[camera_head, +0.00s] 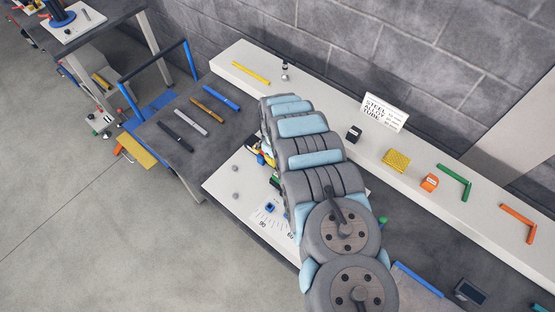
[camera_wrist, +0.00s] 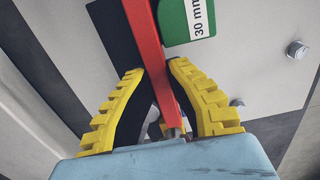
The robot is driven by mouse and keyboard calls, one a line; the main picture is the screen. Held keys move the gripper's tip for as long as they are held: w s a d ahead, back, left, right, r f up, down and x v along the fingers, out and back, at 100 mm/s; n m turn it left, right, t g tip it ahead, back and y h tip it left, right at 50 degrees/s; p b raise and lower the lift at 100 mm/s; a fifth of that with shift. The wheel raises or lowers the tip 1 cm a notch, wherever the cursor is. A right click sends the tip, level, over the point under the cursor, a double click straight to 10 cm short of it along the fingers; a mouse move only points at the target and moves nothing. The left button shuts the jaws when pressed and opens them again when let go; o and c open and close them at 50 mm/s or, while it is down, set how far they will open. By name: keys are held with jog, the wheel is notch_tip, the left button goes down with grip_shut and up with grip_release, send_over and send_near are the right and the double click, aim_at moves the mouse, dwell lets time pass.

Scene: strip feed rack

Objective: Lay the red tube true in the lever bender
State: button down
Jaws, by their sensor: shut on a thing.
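The red tube (camera_wrist: 150,45) runs between the two yellow fingers of my gripper (camera_wrist: 156,72) in the wrist view and extends past the top edge. My gripper is shut on it. In the head view my arm hides most of the gripper and I cannot make out the tube. A pale plate with angle marks (camera_head: 262,222), apparently part of the lever bender, shows left of my arm, with a small blue block (camera_head: 270,208) on it. The rest of the bender is hidden by my arm. I cannot tell whether the tube touches the bender.
A green label reading 30 mm (camera_wrist: 198,15) lies beside the tube, with a bolt head (camera_wrist: 297,49) to its right. Several rods, including a blue one (camera_head: 221,97), lie on the grey table at left. A long white shelf (camera_head: 330,120) against the wall carries bent tubes and small blocks.

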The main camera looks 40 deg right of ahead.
jog(key=shift+f+b, duration=0.35)
jog(key=shift+f, duration=0.35)
jog(key=c, duration=1.1)
grip_release()
jog(key=shift+c, duration=0.2)
jog(key=shift+r, duration=0.1)
notch_tip(320, 180, up, 12)
jog(key=shift+w, duration=0.15)
